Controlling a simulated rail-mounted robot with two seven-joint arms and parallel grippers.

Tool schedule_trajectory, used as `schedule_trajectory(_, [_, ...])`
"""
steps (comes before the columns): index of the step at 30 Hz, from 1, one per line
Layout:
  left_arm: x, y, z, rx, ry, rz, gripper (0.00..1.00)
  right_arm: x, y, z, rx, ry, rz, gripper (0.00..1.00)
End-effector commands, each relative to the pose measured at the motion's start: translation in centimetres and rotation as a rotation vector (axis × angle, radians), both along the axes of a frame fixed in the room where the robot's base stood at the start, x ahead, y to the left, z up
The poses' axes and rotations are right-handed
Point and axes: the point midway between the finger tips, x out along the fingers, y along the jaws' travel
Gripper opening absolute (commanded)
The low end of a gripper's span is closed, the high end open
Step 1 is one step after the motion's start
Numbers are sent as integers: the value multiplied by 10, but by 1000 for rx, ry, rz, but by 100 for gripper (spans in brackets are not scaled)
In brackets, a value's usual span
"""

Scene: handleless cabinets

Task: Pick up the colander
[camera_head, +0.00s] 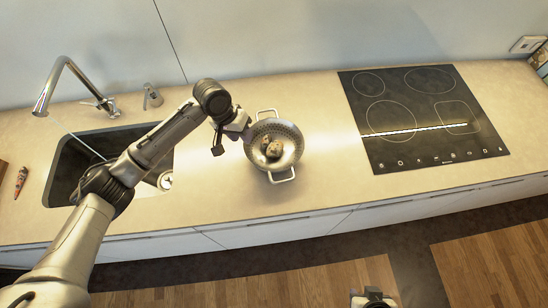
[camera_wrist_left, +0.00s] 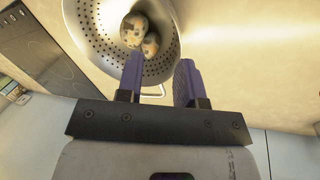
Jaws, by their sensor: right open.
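The metal colander (camera_head: 291,150) stands on the counter between the sink and the cooktop. It has two loop handles, a perforated wall and speckled round items (camera_head: 273,149) inside. My left gripper (camera_head: 246,131) is at the colander's left rim. In the left wrist view, the purple fingers of the left gripper (camera_wrist_left: 160,78) are apart. One finger overlaps the colander bowl (camera_wrist_left: 90,30) and the other is just outside its rim. I cannot tell whether either finger touches it. My right gripper (camera_head: 373,298) is open at the bottom edge, away from the counter, and only partly in view.
A sink (camera_head: 62,172) with a chrome faucet (camera_head: 66,68) is at the left. A black cooktop (camera_head: 424,115) is at the right. The counter (camera_head: 320,105) around the colander is clear. A small patterned object (camera_head: 21,180) lies at the far left.

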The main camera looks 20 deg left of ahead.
Motion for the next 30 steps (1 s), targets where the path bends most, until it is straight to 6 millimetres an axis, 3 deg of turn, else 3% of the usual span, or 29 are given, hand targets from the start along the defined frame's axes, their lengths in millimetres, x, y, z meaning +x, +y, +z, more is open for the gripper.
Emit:
schedule_trajectory(1, [12, 10, 0, 3, 6, 30, 34, 0, 0, -14, 1, -1, 0, 41])
schedule_trajectory(3, [22, 20, 7, 0, 21, 67, 34, 0, 0, -20, 1, -1, -1, 41])
schedule_trajectory(10, [37, 36, 16, -12, 48, 134, 34, 0, 0, -29, 0, -1, 1, 41])
schedule_trajectory(22, [40, 17, -41, -14, 53, 141, 34, -1, -3, -33, -11, 0, 7, 41])
schedule_trajectory(30, [40, 11, -57, -13, 51, 141, 34, -1, -3, -34, -9, 1, 5, 41])
